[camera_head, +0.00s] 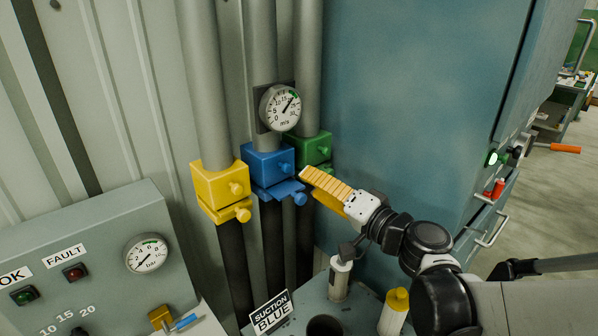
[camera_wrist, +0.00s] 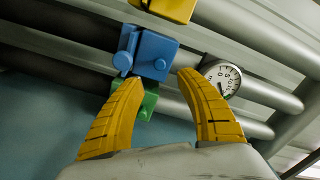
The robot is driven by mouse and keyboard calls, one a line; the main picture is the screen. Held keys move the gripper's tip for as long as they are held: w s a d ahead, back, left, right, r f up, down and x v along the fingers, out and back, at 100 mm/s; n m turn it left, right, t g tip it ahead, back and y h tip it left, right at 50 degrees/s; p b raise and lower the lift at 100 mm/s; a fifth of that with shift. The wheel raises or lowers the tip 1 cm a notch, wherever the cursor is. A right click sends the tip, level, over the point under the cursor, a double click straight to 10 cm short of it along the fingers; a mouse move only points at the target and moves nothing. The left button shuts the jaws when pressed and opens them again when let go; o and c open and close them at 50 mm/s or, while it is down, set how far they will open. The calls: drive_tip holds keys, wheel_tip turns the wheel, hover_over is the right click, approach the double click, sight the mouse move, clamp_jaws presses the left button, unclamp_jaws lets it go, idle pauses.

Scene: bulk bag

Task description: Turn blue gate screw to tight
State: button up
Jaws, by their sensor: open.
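The blue gate (camera_head: 262,160) sits on the middle of three grey pipes in the head view, between a yellow and a green gate. A round blue knob (camera_head: 284,167) sticks out of its front. A lower blue plate ends in another knob (camera_head: 300,198); I cannot tell for certain which knob is the screw. My gripper (camera_head: 306,176) is just right of the blue gate, apart from it. In the wrist view the blue gate (camera_wrist: 155,48) lies beyond the open yellow fingers (camera_wrist: 161,78), with nothing between them.
The yellow gate (camera_head: 218,182) is left of the blue one, and the green gate (camera_head: 315,146) is behind my fingertips. A round gauge (camera_head: 281,108) is above. A sign reading SUCTION BLUE (camera_head: 271,313) stands below. A large blue-grey cabinet (camera_head: 415,95) fills the right.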

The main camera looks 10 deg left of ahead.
sight(289, 170)
drive_tip(key=v, duration=0.3)
drive_tip(key=w+a+n+b, duration=0.1)
drive_tip(key=w+a+n, duration=0.1)
drive_tip(key=a+n, duration=0.1)
drive_tip(key=w+a+n+b, duration=0.1)
drive_tip(key=w+a+n, duration=0.2)
drive_tip(key=n, duration=0.2)
drive_tip(key=w+a+n+b, duration=0.1)
drive_tip(key=w+a+n, duration=0.2)
drive_tip(key=n, duration=0.1)
drive_tip(key=shift+a+f, duration=0.1)
drive_tip(key=shift+a, duration=0.1)
idle(0.5)
clamp_jaws()
